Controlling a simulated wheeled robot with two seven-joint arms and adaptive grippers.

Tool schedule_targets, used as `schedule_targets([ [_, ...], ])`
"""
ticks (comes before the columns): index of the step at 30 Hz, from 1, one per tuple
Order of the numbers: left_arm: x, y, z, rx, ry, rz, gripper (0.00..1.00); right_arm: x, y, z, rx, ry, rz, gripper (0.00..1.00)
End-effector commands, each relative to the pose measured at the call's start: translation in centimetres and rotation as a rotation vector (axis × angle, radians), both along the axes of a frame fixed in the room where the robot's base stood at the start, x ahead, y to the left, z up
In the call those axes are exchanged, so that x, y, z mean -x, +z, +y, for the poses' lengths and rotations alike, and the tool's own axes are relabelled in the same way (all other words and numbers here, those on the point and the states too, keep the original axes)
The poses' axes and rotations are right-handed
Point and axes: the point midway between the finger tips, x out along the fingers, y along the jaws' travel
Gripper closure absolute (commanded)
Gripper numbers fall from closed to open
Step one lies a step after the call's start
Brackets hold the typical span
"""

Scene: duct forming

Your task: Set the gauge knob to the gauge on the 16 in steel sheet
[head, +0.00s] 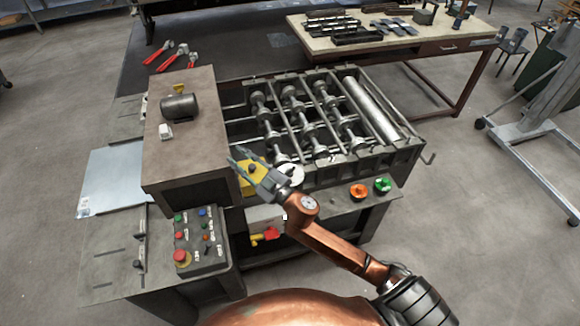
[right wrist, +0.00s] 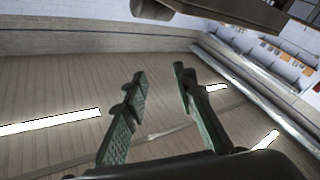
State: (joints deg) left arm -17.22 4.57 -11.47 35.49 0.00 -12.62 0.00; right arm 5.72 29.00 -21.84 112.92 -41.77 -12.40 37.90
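My right gripper (head: 238,158) is over the front of the duct-forming machine, its fingers pointing up and left. In the right wrist view, the right gripper (right wrist: 158,72) has its two green fingers apart with nothing between them. A white round dial (head: 291,174) sits just behind the gripper on the machine's front side, partly covered by it. I cannot tell whether this dial is the gauge knob. A yellow part (head: 254,172) lies behind the fingers. A pale steel sheet (head: 109,180) lies at the machine's left; its gauge marking is unreadable. My left gripper is not visible.
An orange knob (head: 358,191) and a green knob (head: 383,185) stand on the front ledge to the right. A button panel (head: 203,240) is at front left. Rollers (head: 305,120) lie open behind. A brown housing (head: 195,135) rises left of the gripper.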

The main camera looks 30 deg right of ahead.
Motion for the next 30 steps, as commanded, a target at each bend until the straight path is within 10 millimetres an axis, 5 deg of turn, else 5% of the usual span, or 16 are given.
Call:
schedule_targets([
  [3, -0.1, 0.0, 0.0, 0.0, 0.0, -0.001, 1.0, -0.2, 2.8, 7.9, 0.172, 0.296, -0.131, 0.75],
  [6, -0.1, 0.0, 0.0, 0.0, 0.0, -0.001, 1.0, 0.8, 1.7, 12.7, 0.347, 0.536, -0.151, 0.75],
  [9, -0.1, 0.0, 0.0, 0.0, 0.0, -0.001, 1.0, 1.5, -1.7, 14.6, 0.553, 0.744, -0.086, 0.75],
  [11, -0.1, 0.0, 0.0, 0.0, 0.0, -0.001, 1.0, 1.6, -4.1, 14.0, 0.684, 0.842, -0.005, 0.75],
  [14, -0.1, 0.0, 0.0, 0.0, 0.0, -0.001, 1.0, 1.1, -8.0, 10.1, 0.904, 0.947, 0.195, 0.75],
  [18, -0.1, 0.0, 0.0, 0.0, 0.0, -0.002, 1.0, -0.2, -10.5, 0.2, 1.157, 0.951, 0.565, 0.75],
  [24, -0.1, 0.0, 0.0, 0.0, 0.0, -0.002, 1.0, -0.3, -8.4, -12.8, 1.31, 0.794, 1.023, 0.75],
  [30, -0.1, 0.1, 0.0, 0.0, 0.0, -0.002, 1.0, 0.5, -6.7, -17.7, 1.33, 0.703, 1.206, 0.75],
])
